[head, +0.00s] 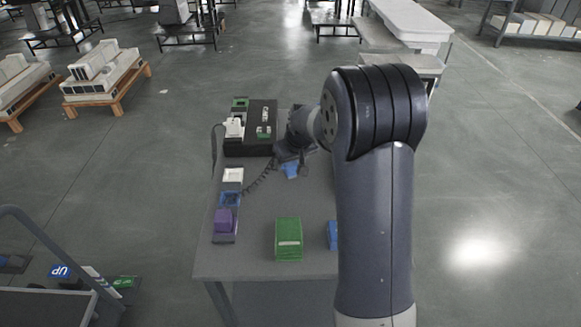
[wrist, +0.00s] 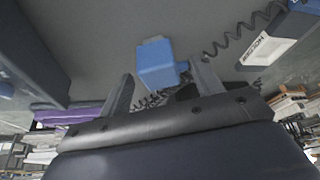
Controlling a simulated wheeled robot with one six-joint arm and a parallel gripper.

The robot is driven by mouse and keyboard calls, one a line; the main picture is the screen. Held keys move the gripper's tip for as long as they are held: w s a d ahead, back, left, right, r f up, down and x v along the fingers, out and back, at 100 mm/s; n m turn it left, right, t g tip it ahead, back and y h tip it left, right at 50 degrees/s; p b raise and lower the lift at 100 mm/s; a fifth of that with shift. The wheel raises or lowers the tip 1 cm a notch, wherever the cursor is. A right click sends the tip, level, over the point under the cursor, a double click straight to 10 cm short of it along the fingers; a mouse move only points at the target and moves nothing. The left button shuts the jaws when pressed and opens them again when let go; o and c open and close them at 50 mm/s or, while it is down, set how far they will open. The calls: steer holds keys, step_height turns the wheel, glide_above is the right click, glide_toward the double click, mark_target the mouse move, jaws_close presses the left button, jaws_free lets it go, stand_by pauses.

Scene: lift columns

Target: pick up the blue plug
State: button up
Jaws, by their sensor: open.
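The blue plug (wrist: 157,62) shows as a blue block between the two fingers of my open gripper (wrist: 162,84) in the wrist view. The fingers stand apart on either side of it, and I cannot tell if either touches it. In the head view a small part of the blue plug (head: 291,170) shows on the grey table, just below my gripper (head: 290,156). My forearm and wrist hide much of that spot.
The grey table (head: 262,188) holds a dark case (head: 262,115), a green block (head: 289,238), and a tray strip with a purple block (head: 225,220). Another blue block (head: 332,235) is partly behind my arm. A coiled black cord (head: 262,178) runs near my gripper.

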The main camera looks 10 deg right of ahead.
steer(key=shift+w+f, duration=0.2)
steer(key=shift+f, duration=0.35)
steer(key=shift+c, duration=0.4)
steer(key=c, duration=1)
steer(key=shift+r, duration=0.1)
step_height(320, 180, up, 10)
steer(key=shift+f, duration=0.1)
steer(key=shift+s, duration=0.1)
